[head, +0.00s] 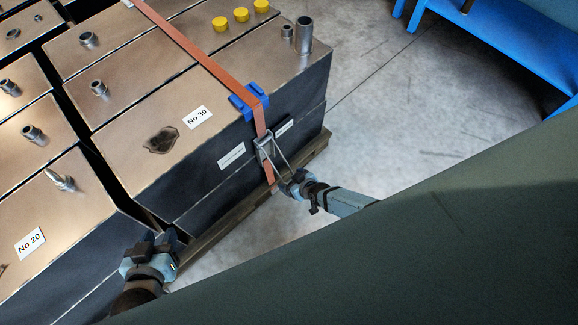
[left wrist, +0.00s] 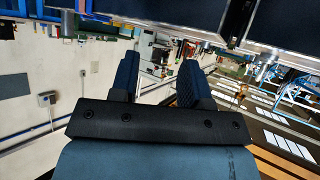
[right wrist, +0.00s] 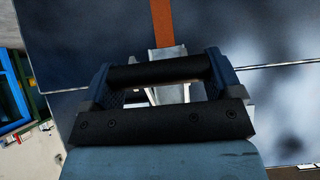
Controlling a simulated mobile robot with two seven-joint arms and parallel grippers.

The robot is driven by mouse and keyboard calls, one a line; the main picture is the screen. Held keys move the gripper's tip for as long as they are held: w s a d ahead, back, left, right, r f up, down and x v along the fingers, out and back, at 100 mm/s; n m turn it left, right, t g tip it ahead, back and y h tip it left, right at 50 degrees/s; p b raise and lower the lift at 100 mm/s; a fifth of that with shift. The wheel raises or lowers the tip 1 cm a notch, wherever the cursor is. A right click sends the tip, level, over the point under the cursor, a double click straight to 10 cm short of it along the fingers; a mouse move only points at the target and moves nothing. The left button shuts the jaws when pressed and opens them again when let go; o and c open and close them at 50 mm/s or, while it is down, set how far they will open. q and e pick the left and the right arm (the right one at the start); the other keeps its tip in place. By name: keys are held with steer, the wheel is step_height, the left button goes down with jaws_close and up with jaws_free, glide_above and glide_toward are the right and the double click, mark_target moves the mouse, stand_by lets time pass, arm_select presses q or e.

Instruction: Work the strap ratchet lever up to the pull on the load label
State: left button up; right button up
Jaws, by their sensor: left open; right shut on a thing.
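An orange strap (head: 200,62) crosses the top of the No 30 crate (head: 135,110), passes a blue corner protector (head: 249,102) and hangs down the dark side. The grey metal ratchet (head: 264,149) sits on the strap there. Its lever (head: 280,157) sticks out from the side. My right gripper (head: 296,184) is shut on the lever's end; the right wrist view shows a black bar (right wrist: 155,72) between its fingers. White labels (head: 232,156) (head: 285,126) flank the ratchet; their print is too small to read. My left gripper (head: 154,246) is open and empty beside the crate's lower edge.
More crates, one marked No 20 (head: 30,242), stand at the left. A wooden skid (head: 215,232) runs under the load. Yellow caps (head: 241,15) and metal pipes (head: 303,35) are on top. Bare concrete floor (head: 400,110) lies right, with blue framework (head: 487,28) beyond.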

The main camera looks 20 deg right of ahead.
steer(key=s+d+r+g+h+p, duration=0.1)
steer(key=s+r+g+p, duration=0.2)
steer(key=p, duration=1)
step_height(320, 180, up, 5)
steer(key=shift+s+d+r+g+h+p, duration=0.15)
steer(key=shift+s+g+h+p, duration=0.2)
steer(key=shift+g, duration=0.75)
step_height(320, 180, up, 2)
steer(key=shift+p, duration=1.25)
arm_select(q)
step_height(320, 180, up, 10)
steer(key=s+a, duration=0.1)
steer(key=shift+s+a+g+y, duration=0.2)
steer(key=shift+a+g+y, duration=0.1)
steer(key=shift+y, duration=0.1)
arm_select(e)
steer(key=shift+w+r, duration=0.15)
steer(key=shift+r, duration=0.15)
arm_select(q)
steer(key=shift+r, duration=0.1)
arm_select(e)
steer(key=shift+w+r, duration=0.1)
steer(key=shift+w, duration=0.05)
